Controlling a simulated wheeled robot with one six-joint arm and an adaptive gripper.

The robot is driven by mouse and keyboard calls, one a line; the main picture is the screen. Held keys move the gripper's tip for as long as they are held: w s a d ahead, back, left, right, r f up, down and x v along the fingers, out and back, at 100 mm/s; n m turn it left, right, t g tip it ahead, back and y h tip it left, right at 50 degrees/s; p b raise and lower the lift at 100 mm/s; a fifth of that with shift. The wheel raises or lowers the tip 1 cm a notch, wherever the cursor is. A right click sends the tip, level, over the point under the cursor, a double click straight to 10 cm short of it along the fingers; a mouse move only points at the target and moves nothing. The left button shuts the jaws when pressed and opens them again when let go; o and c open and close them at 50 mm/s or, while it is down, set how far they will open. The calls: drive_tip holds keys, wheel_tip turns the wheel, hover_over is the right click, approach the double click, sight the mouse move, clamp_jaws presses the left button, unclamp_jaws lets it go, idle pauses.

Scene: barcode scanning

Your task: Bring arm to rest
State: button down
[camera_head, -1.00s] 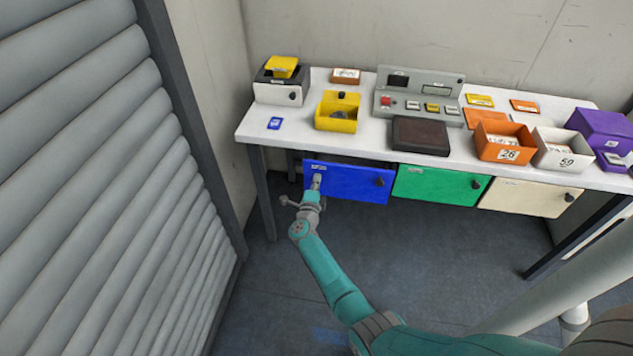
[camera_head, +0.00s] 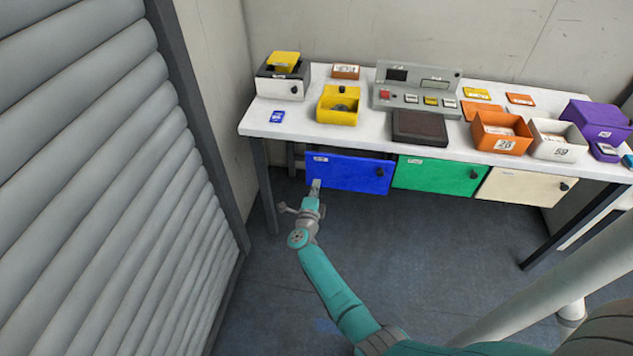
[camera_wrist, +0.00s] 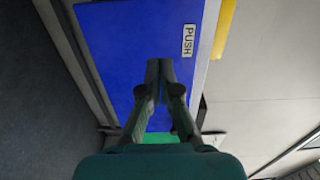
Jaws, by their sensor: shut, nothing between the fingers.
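My gripper (camera_head: 315,187) is at the end of my teal arm, in front of the left part of the blue drawer (camera_head: 345,174) under the table. In the wrist view my gripper (camera_wrist: 158,68) is shut and empty, its fingertips together in front of the blue drawer face (camera_wrist: 120,40). A "PUSH" label shows on that face beside the fingers. I cannot tell whether the fingertips touch the drawer.
The white table (camera_head: 290,127) carries a yellow bin (camera_head: 338,112), a grey control panel (camera_head: 420,85), an orange bin (camera_head: 500,141) and other boxes. Green (camera_head: 430,176) and cream (camera_head: 510,186) drawers are right of the blue one. A ribbed grey shutter (camera_head: 90,170) stands at the left. The floor between is free.

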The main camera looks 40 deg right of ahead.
drive_tip(key=v, duration=0.7)
drive_tip(key=s+a+r+n+t+y, duration=0.1)
drive_tip(key=s+a+n+t+y, duration=0.15)
drive_tip(key=s+a+n, duration=0.45)
drive_tip(key=s+a+r+n+t+y, duration=0.2)
drive_tip(key=s+a+n+y, duration=0.15)
drive_tip(key=s, duration=0.75)
drive_tip(key=s+a+r+n+t+y, duration=0.1)
drive_tip(key=s+a+n+t+y, duration=0.1)
drive_tip(key=s+a+n, duration=0.55)
drive_tip(key=s+a+r+n+g+y, duration=0.1)
drive_tip(key=s+a+r+n+y, duration=0.2)
drive_tip(key=s, duration=0.7)
drive_tip(key=s+a+r+n+g+y, duration=0.1)
drive_tip(key=s+a+r+n+y, duration=0.2)
drive_tip(key=s+r+n, duration=0.4)
drive_tip(key=s+r, duration=0.3)
drive_tip(key=r, duration=0.1)
drive_tip(key=shift+s+r+g, duration=0.15)
drive_tip(key=shift+r+g, duration=0.1)
drive_tip(key=shift+g, duration=0.1)
